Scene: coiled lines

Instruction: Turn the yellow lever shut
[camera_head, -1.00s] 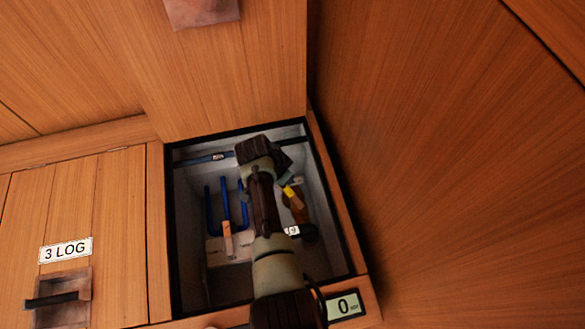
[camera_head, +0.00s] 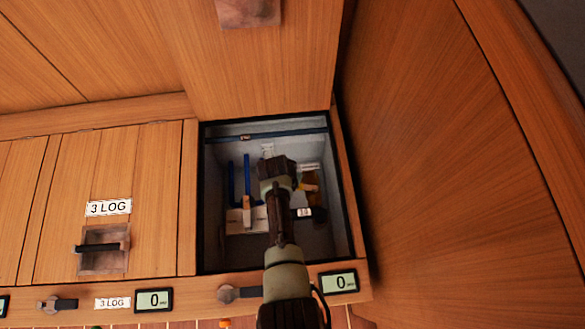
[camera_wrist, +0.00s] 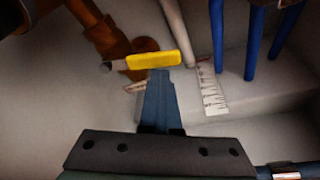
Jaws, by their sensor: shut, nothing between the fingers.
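The yellow lever (camera_wrist: 154,60) lies nearly crosswise in the wrist view, on a brown pipe fitting (camera_wrist: 140,45) inside an open compartment. In the head view a small part of the lever (camera_head: 308,187) shows just right of my gripper. My gripper (camera_wrist: 159,76) is shut and empty. Its fingertips are right at the lever's lower edge in the wrist view, and I cannot tell whether they touch it. In the head view the fingertips are hidden behind my wrist.
Blue pipes (camera_head: 247,178) with a tan-handled part (camera_head: 247,212) stand left of my gripper. A white scale (camera_wrist: 210,92) is close by. The compartment's walls and dark rim (camera_head: 201,200) surround my arm. A closed "3 LOG" hatch (camera_head: 100,220) lies to the left.

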